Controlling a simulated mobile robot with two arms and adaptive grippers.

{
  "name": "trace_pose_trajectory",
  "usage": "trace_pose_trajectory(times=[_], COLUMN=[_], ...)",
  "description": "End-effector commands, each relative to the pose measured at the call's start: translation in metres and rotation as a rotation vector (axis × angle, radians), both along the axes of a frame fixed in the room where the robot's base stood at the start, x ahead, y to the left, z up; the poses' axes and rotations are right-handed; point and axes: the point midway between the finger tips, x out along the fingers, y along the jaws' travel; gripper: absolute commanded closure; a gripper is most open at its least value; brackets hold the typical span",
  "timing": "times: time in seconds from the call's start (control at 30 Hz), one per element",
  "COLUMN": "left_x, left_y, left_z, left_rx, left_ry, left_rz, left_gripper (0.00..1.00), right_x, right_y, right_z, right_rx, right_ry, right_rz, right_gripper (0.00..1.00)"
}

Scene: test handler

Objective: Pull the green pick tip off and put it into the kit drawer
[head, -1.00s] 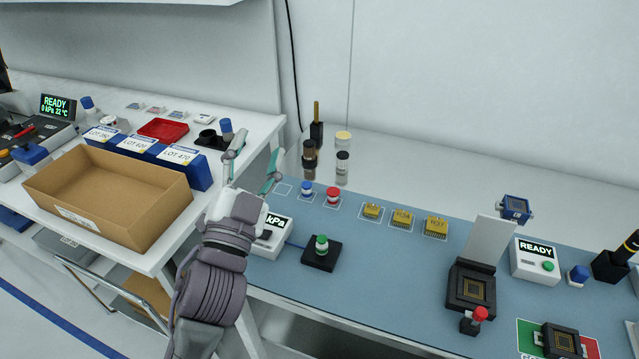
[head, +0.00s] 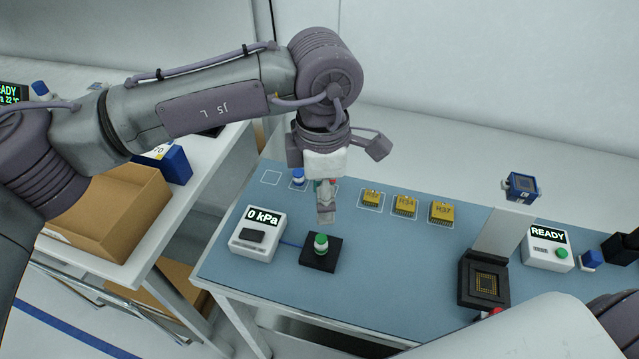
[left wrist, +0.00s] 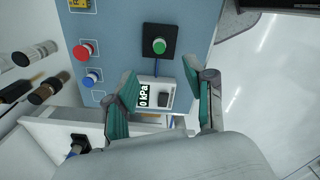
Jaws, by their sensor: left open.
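The green pick tip (head: 320,244) stands upright on a black square block (head: 320,261) on the blue-grey bench mat. It also shows in the left wrist view (left wrist: 159,46), beyond the fingertips. My left gripper (head: 326,212) points down above and just behind the tip, apart from it. In the left wrist view its two fingers (left wrist: 160,72) are spread with nothing between them. No open kit drawer can be made out. My right gripper is not in view.
A white 0 kPa box (head: 257,235) stands left of the block. A blue tip (head: 298,177) and a red tip (left wrist: 84,51) stand behind. A cardboard box (head: 135,235) is at left.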

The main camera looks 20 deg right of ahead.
Motion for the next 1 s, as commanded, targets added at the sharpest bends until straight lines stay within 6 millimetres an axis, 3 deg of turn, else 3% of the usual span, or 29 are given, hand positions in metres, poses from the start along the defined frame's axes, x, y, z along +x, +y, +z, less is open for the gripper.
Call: trace_pose_trajectory(times=[0.17,0.7,1.0], left_x=[0.003,0.001,0.002], left_y=[0.003,0.003,0.002], left_z=[-0.015,-0.113,-0.136], left_rx=[0.018,0.014,0.011], left_ry=[-0.009,-0.006,-0.007], left_rz=[0.002,0.003,0.002], left_gripper=[0.46,0.46,0.46], right_x=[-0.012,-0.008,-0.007], right_y=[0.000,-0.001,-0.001], right_z=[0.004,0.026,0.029], right_rx=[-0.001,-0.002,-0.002], right_ry=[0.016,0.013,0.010], right_rz=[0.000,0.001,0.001], right_gripper=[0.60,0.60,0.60])
